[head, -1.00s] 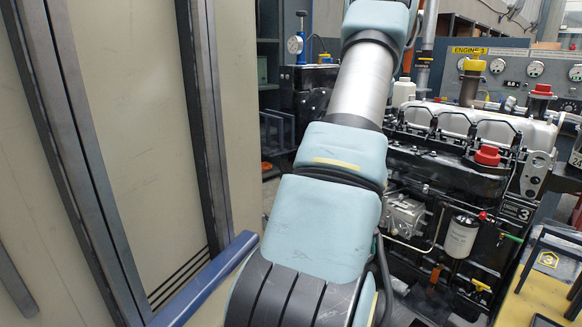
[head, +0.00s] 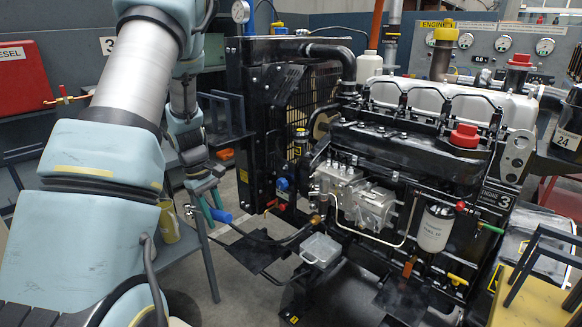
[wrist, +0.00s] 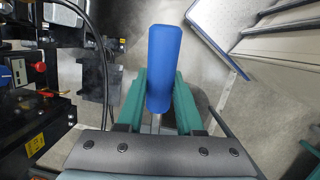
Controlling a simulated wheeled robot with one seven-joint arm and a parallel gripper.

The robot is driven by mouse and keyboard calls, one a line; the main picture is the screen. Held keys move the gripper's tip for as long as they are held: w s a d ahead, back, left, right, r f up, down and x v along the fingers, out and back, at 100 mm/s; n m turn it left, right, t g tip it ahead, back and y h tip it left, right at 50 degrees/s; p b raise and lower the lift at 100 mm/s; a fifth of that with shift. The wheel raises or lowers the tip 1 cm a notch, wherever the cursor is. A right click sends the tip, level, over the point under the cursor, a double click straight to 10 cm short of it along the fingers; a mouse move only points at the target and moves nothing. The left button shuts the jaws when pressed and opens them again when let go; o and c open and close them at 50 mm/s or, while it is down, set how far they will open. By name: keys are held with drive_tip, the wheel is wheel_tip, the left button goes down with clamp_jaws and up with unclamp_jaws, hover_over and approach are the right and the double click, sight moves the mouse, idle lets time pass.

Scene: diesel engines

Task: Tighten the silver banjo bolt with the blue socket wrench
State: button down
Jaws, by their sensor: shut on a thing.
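My gripper (head: 207,203) hangs to the left of the engine in the head view, clear of it. Its green fingers are shut on the blue socket wrench (head: 221,215). In the wrist view the wrench's blue handle (wrist: 164,58) stands between the two green fingers (wrist: 160,88), with a short metal shank showing below it. The wrench's socket end is hidden. The engine (head: 410,150) stands to the right, with silver pump parts (head: 370,207) and thin pipes on its near side. The silver banjo bolt is too small to tell apart there.
A black radiator frame (head: 255,120) stands at the engine's left end. A grey bench (head: 175,247) with a yellow cup (head: 168,222) is left of my gripper. Floor shows between bench and engine.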

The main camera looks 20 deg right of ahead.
drive_tip(key=w+d+r+n+t+h+b, duration=0.3)
drive_tip(key=d+n+t, duration=0.1)
drive_tip(key=d+n, duration=0.4)
drive_tip(key=w+d+r+n+t+h+b, duration=0.2)
drive_tip(key=d+n, duration=0.6)
drive_tip(key=d, duration=0.4)
drive_tip(key=w+d+r+n+t+h+b, duration=0.3)
drive_tip(key=d+r+n+t+h+b, duration=0.2)
drive_tip(key=d+n, duration=0.3)
drive_tip(key=d+t+h, duration=0.1)
drive_tip(key=d, duration=0.2)
drive_tip(key=shift+w+r+n, duration=0.15)
drive_tip(key=shift+w+n, duration=0.15)
drive_tip(key=shift+w, duration=0.05)
drive_tip(key=shift+w+d+r, duration=0.1)
drive_tip(key=shift+w+d, duration=0.15)
drive_tip(key=shift+d, duration=0.15)
drive_tip(key=shift+w+d+b, duration=0.35)
drive_tip(key=shift+d+b, duration=0.05)
drive_tip(key=shift+d, duration=0.2)
idle(0.5)
